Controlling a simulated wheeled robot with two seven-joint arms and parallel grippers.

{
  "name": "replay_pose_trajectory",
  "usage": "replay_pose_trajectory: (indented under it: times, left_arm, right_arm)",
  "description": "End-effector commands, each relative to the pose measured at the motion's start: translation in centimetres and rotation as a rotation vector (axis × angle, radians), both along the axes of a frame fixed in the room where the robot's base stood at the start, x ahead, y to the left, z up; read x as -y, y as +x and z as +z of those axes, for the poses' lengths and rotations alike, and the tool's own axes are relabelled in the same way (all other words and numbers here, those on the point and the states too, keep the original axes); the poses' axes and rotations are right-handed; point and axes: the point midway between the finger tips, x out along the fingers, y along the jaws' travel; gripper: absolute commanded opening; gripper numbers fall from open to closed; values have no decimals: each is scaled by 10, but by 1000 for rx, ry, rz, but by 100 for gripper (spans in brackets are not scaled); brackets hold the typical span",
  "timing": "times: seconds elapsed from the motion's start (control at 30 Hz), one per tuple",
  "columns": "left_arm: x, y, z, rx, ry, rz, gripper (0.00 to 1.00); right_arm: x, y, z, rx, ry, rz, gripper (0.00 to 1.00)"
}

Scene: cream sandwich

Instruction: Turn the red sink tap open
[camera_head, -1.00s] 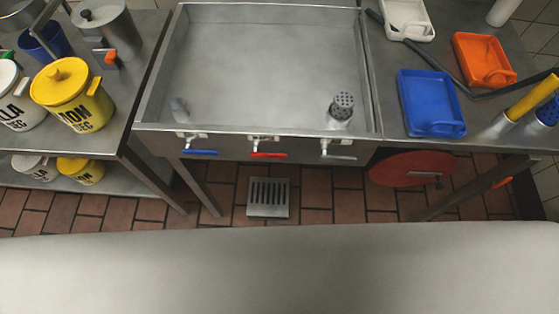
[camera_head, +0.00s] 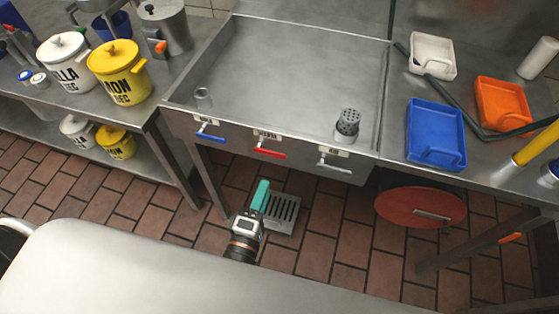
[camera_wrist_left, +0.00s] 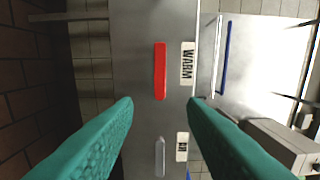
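The sink (camera_head: 180,95) is a wide steel basin with three lever taps on its front panel. The red tap (camera_head: 270,153) is the middle one, under a label. In the left wrist view the red tap handle (camera_wrist_left: 160,70) lies lengthwise, next to a label reading WARM. My left gripper (camera_head: 260,195) is in front of and below the red tap, apart from it. In the left wrist view its teal fingers (camera_wrist_left: 161,105) are spread and empty, with the red handle beyond the gap. My right gripper is not in view.
A blue tap (camera_head: 209,137) is left of the red one and a grey tap (camera_head: 334,168) is right of it. A red disc (camera_head: 420,207) hangs under the right counter. A floor drain (camera_head: 284,212) lies below the sink.

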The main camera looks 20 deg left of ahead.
Motion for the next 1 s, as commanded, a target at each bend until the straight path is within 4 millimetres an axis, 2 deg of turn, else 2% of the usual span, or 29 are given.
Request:
replay_pose_trajectory:
  times: [0.1,0.3,0.5,0.7,0.93,1.0]
  left_arm:
    - [1,25,3,4,1,1,38]
    - [2,65,2,3,3,0,38]
    - [3,92,1,1,3,-1,38]
    - [4,101,0,-1,4,-2,38]
    - [4,101,0,-1,4,-3,38]
    - [4,101,0,-1,4,-3,27]
  right_arm:
    - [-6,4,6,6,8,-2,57]
    - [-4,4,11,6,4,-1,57]
    - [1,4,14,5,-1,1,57]
    - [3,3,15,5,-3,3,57]
    - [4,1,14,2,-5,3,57]
    - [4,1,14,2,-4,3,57]
